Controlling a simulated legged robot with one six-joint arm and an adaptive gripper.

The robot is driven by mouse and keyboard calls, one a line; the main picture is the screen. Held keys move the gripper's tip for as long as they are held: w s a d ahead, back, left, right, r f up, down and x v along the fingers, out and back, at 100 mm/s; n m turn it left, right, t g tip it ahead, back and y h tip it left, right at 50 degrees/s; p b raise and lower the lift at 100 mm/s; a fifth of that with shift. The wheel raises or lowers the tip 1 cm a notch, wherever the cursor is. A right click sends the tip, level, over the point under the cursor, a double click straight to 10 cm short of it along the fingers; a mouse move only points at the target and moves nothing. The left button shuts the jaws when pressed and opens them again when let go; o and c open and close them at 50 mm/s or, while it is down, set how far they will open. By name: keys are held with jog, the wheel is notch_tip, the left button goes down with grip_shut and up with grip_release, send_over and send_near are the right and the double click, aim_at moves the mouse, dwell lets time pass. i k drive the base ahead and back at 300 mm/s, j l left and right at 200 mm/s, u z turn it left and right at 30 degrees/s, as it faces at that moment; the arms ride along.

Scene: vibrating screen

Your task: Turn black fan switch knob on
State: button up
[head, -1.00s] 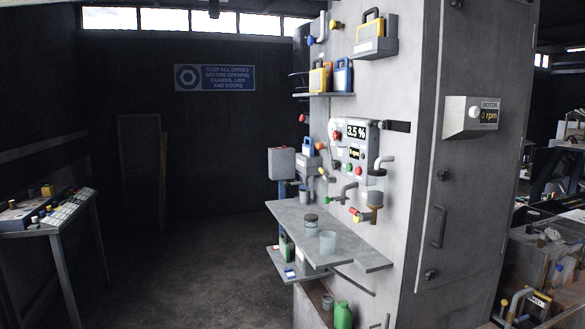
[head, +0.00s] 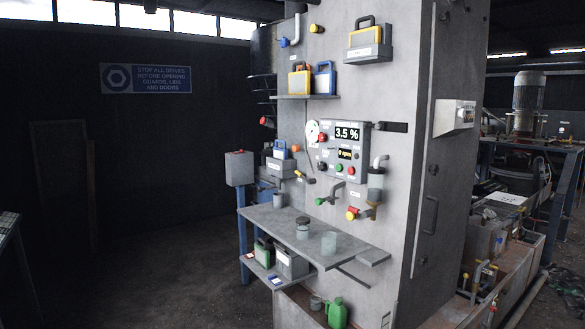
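A grey control panel (head: 365,162) is mounted on the light grey cabinet wall in the middle of the head view. My gripper is not in view.
Dark floor is open at the left.

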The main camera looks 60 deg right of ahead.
aim_at(321, 166)
jog(key=i+z, duration=0.7)
jog(key=i+j+z, duration=0.35)
jog(key=i, duration=0.15)
jog(key=l, duration=0.1)
